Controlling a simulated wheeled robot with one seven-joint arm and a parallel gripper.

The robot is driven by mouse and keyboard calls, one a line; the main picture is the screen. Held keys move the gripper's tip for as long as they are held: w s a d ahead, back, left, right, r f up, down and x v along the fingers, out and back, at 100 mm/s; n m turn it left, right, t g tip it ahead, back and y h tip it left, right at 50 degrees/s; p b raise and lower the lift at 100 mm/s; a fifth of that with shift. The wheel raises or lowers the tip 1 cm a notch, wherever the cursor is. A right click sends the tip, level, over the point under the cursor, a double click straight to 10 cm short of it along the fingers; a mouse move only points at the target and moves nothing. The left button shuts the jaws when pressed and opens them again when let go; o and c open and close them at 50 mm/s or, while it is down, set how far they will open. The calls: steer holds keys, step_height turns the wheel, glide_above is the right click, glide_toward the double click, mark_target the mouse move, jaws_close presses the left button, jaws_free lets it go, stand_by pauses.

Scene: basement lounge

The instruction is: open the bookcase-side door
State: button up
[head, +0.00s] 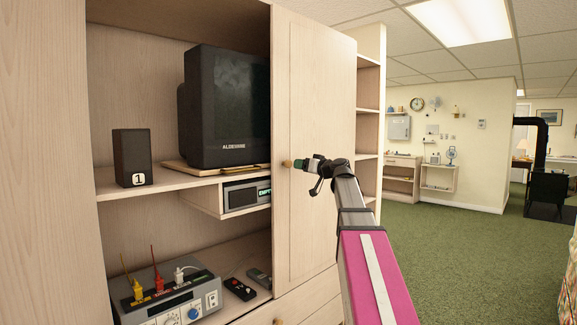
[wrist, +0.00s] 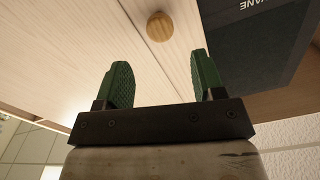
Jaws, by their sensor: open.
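The bookcase-side door (head: 315,120) is a pale wood panel on the right half of the cabinet, next to the open bookcase shelves (head: 368,90). It looks closed and covers the right part of the TV. Its round wooden knob (head: 287,163) is near the door's left edge, and the knob also shows in the wrist view (wrist: 160,27). My gripper (head: 301,165) is at about knob height, close to the knob. In the wrist view my gripper (wrist: 160,70) is open and empty, with green pads apart; the knob is beyond the fingertips, roughly centred between them.
A grey device with plugs (head: 167,295) stands below. Drawers lie under the door. Green carpet (head: 455,255) is clear to the right.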

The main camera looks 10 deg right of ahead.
mark_target(290, 164)
steer(key=x, duration=0.9)
